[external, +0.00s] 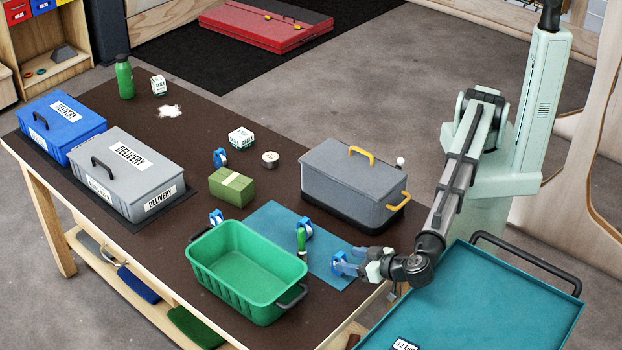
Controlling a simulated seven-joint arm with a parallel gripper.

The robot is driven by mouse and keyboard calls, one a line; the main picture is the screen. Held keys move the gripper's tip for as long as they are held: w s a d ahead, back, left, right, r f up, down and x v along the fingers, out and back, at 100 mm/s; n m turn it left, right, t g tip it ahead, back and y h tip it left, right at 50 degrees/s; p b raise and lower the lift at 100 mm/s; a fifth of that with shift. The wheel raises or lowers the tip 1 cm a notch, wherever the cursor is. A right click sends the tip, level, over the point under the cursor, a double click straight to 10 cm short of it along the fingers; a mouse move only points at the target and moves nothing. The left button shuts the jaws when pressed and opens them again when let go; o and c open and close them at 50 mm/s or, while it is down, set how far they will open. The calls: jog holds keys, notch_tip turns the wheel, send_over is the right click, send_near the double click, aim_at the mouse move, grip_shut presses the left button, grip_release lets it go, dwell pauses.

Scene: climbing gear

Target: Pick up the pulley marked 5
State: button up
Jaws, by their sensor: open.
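Blue-and-white pulleys are on the dark table: one (220,158) behind the green block, one (216,218) at the back left rim of the green bin, and one (305,229) on the teal mat (272,218). Their numbers are too small to read, so I cannot tell which is marked 5. My gripper (343,263) is open, low over the front right of the mat, to the right of and nearer than the mat's pulley. Blue parts show at its end; I cannot tell whether a pulley is among them.
The green bin (243,273) stands left of my gripper, with a green-handled tool (301,241) beside it. A grey lidded box (350,186) stands behind. A green block (231,187), delivery boxes (128,174) and a teal cart (480,305) surround the workspace.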

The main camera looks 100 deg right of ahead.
aim_at(344, 259)
jog(key=shift+s+d+f, duration=0.15)
jog(key=shift+d+f, duration=0.4)
jog(key=shift+f, duration=0.15)
jog(key=shift+d+f+g, duration=0.15)
jog(key=shift+g, duration=0.15)
jog(key=shift+x, duration=2.35)
jog(key=shift+c, duration=0.2)
grip_shut()
